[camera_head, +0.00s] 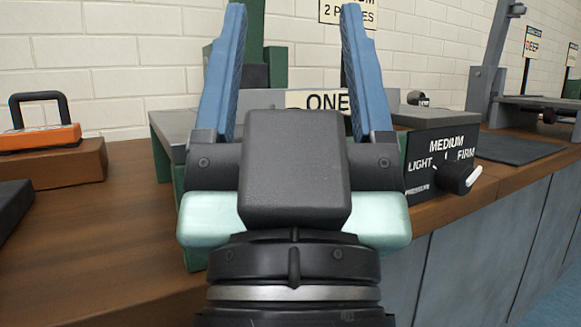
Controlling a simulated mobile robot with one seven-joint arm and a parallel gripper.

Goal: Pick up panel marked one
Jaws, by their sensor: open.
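A pale label reading "ONE" (324,100) shows in the head view between my gripper's fingers, at the back of a grey and green bench machine (177,125). The gripper body covers its lower part, and the panel's full outline is hidden. My gripper (294,12) fills the middle of the view, with its two blue fingers spread wide apart and nothing seen held between them. The fingers reach past either side of the label in the picture. I cannot tell how far they are from it.
A black box (428,160) marked LIGHT, MEDIUM, FIRM carries a knob (458,178) at right. An orange tool with a black handle (40,137) sits on a wooden block at left. Another station with a grey frame (487,90) stands far right.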

